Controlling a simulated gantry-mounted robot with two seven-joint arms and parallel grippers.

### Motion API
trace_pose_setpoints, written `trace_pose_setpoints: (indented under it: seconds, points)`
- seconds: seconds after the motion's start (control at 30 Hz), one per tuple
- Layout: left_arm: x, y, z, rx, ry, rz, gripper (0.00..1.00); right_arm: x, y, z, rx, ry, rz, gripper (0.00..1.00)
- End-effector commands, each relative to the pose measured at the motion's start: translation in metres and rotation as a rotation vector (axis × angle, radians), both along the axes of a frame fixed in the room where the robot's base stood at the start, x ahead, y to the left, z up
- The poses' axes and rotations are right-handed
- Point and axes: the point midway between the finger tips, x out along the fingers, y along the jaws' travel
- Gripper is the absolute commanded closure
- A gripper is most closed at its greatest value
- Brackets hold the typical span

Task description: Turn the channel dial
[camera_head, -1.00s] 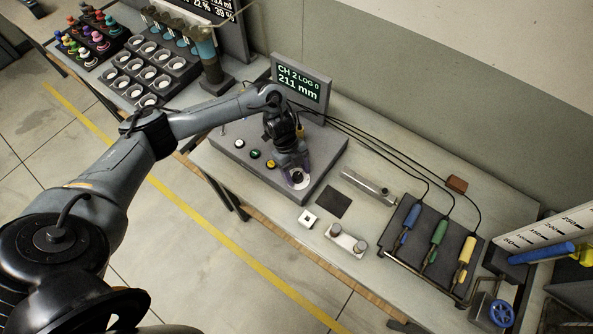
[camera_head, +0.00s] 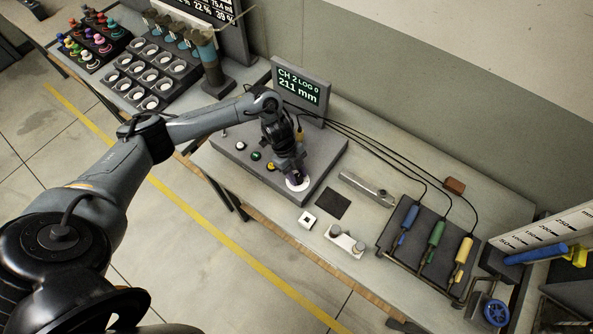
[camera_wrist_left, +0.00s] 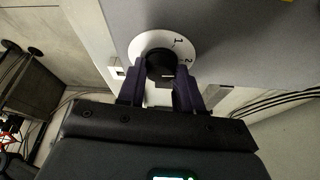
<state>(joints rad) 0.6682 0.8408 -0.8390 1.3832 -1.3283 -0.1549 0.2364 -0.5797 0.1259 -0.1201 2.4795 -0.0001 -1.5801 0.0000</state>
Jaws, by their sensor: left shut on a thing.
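The channel dial is a dark knob (camera_wrist_left: 160,64) on a white disc marked 1 and 2 (camera_wrist_left: 184,46), in the left wrist view. In the head view the white disc (camera_head: 297,184) shows at the front right of the grey console (camera_head: 318,180). My left gripper (camera_wrist_left: 160,80) is shut on the dark knob, its purple fingers on either side. In the head view my left gripper (camera_head: 293,174) covers the knob. The console's screen (camera_head: 299,86) reads "CH 2 LOG 0" and "211 mm". My right gripper is not in view.
White, green and yellow buttons (camera_head: 256,156) line the console's left part. A dark square pad (camera_head: 333,204), a small white block (camera_head: 308,220) and a silver bar (camera_head: 366,188) lie to its right. Blue, green and yellow probes (camera_head: 436,233) rest in a rack, cables running back.

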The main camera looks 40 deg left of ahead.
Motion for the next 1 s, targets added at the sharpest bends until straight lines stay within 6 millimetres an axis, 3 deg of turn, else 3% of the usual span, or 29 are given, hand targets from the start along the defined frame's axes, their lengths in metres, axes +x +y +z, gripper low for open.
trace_pose_setpoints:
  seconds: [0.03, 0.6, 1.0]
  points:
    - [-0.002, 0.001, 0.005, 0.001, 0.004, 0.032, 0.96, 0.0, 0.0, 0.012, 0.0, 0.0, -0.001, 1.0]
    - [-0.005, -0.002, 0.007, 0.0, 0.005, 0.549, 0.96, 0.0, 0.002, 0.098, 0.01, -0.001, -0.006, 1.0]
    - [-0.006, -0.003, 0.004, -0.001, 0.003, 0.84, 0.96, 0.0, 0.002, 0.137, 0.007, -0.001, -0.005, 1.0]
